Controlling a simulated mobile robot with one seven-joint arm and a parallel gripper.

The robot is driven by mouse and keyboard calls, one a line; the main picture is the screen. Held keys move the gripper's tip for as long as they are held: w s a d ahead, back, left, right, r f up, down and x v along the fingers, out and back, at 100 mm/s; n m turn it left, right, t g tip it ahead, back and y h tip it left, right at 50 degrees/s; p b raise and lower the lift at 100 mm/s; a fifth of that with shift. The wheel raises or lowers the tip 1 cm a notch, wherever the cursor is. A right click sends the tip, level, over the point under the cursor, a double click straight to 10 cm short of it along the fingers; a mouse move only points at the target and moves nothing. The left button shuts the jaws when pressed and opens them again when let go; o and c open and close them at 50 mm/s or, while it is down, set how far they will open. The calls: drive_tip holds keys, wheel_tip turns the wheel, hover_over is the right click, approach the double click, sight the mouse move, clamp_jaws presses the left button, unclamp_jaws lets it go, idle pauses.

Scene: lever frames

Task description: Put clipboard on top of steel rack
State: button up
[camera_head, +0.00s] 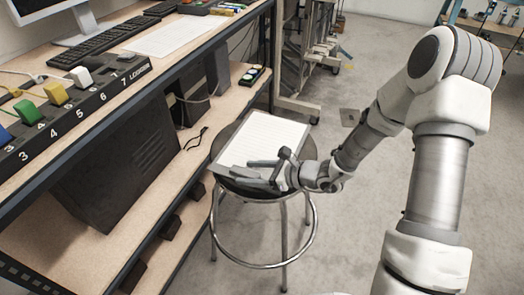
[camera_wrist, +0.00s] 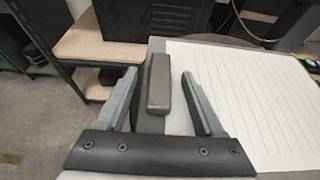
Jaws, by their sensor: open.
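The clipboard (camera_head: 263,138) lies flat on a round stool (camera_head: 300,222), with white lined paper on it; the paper also shows in the wrist view (camera_wrist: 245,90). My gripper (camera_head: 262,172) is low over the near edge of the clipboard. In the wrist view its two fingers (camera_wrist: 160,84) are apart, one on each side of a dark grey raised block, which looks like the clipboard's clip. I cannot tell whether either finger touches it. A metal rack on wheels (camera_head: 300,104) stands behind the stool; I cannot tell for sure whether it is the steel rack.
A workbench with a wooden top (camera_head: 135,75) runs along the left, holding a keyboard (camera_head: 105,40), a numbered strip with coloured blocks and a monitor. A dark cabinet (camera_head: 120,160) stands on its lower shelf, close to the stool. The floor (camera_head: 370,70) behind my arm is mostly clear.

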drive_tip(key=shift+a, duration=0.15)
clamp_jaws()
drive_tip(key=shift+r, duration=0.15)
idle(0.5)
